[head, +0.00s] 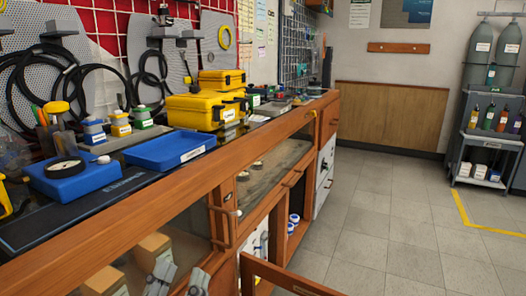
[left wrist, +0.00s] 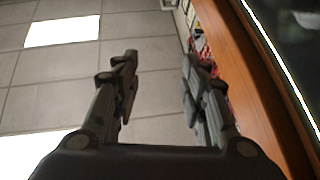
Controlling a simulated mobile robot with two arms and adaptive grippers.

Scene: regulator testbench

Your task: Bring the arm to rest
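My left gripper (head: 180,274) shows at the bottom of the head view, low in front of the wooden bench cabinet (head: 110,240). Its two grey fingers stand apart with nothing between them. A wooden edge runs along the right of that view, apart from the fingers as far as I can tell. Most of my left arm is hidden. My right gripper is not in view.
On the bench top are a blue tray (head: 169,151), a blue block with a gauge (head: 62,180) and yellow cases (head: 205,110). A wooden door frame (head: 285,278) juts out at the bottom. Floor (head: 385,225) is clear to the right, before a cylinder rack (head: 487,145).

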